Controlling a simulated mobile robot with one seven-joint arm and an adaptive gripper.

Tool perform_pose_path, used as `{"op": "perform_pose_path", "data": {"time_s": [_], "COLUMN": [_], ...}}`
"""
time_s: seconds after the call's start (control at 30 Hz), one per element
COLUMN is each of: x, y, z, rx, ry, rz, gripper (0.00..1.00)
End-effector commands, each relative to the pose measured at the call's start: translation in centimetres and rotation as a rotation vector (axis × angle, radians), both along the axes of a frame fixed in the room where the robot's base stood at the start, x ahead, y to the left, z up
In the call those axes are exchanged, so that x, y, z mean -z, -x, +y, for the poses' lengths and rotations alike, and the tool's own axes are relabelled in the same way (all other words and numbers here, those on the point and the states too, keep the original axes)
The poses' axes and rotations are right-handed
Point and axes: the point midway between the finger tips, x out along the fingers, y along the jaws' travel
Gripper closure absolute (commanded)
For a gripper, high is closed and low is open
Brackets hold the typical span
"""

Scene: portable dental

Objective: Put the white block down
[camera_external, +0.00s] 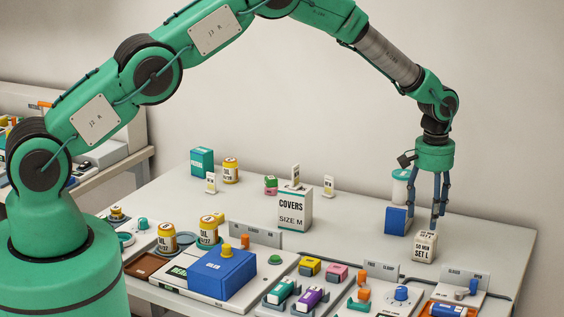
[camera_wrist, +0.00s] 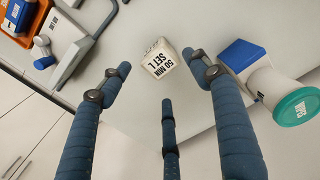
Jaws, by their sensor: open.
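The white block (camera_external: 424,247), lettered "50 MIN SET L", stands upright on the grey table (camera_external: 345,225) near its right side. My gripper (camera_external: 438,222) is over and just behind it, fingers pointing down. In the wrist view, the white block (camera_wrist: 159,61) lies ahead of the tips of my three blue fingers (camera_wrist: 160,82), which are spread around an empty gap. A strip of table shows between the fingers and the block. The fingers look open and clear of it, though the outside view does not show the exact gap.
A panel with a blue knob (camera_external: 402,293) and an orange-based station (camera_external: 452,304) lie in front. A white "COVERS" box (camera_external: 294,209) stands farther left, with bare table between.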

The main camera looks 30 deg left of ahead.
Motion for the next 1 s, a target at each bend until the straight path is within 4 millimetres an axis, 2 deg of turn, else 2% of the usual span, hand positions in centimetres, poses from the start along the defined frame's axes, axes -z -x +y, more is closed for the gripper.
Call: {"op": "perform_pose_path", "data": {"time_s": [0.1,0.3,1.0], "x": [-1.6,-2.8,-3.1], "y": [0.0,0.0,-0.1], "z": [0.0,0.0,0.1], "rx": [0.0,0.0,0.0], "ry": [0.001,0.001,0.001], "rz": [-0.001,-0.001,-0.001], "gripper": [0.37,0.37,0.37]}}
